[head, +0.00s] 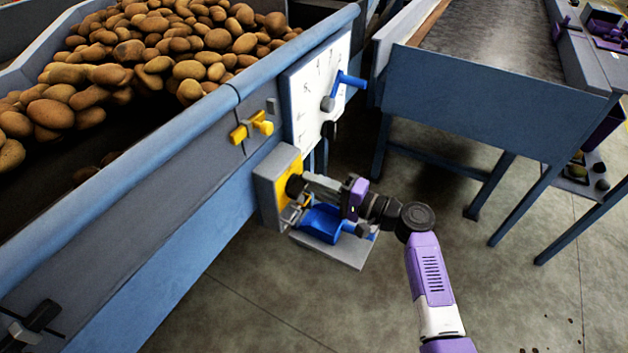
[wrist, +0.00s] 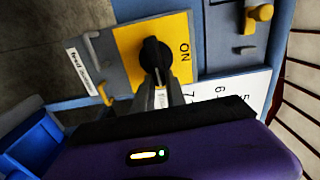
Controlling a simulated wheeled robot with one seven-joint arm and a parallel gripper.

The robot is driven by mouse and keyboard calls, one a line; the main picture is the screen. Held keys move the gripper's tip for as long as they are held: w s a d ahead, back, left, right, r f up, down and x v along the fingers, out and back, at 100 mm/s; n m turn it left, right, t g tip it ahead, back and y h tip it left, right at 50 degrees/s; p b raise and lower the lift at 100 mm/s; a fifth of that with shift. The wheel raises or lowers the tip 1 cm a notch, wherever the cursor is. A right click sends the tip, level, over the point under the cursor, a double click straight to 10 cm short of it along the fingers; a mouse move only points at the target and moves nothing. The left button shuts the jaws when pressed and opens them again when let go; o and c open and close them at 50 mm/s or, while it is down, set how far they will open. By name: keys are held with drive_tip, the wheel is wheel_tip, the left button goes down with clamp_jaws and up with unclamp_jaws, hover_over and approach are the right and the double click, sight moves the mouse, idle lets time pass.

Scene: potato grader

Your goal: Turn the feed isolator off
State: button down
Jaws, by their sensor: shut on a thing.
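The feed isolator (head: 265,195) is a grey box with a yellow face, mounted on the blue side of the potato hopper. In the wrist view its yellow plate (wrist: 126,46) carries a black rotary handle (wrist: 152,52), with the word ON to the right of it. A white label (wrist: 83,66) on the grey part reads feed isolator. My gripper (wrist: 163,90) is shut on the black handle. In the head view my gripper (head: 297,190) reaches the isolator's face from the right, and the handle is mostly hidden behind it.
A white numbered panel (head: 308,95) with a blue crank (head: 350,80) is above right of the isolator. A yellow knob (head: 262,125) sits above it. A blue scoop-like container (head: 322,222) on a grey shelf (head: 345,252) lies just below my gripper. Open floor is at lower right.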

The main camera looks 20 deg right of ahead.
drive_tip(key=shift+d+f+m, duration=0.1)
drive_tip(key=shift+f+m, duration=0.05)
drive_tip(key=shift+m, duration=0.15)
drive_tip(key=c, duration=1.4)
unclamp_jaws()
drive_tip(key=shift+o, duration=0.2)
drive_tip(key=v, duration=0.7)
drive_tip(key=shift+s+d, duration=0.2)
drive_tip(key=shift+s, duration=0.1)
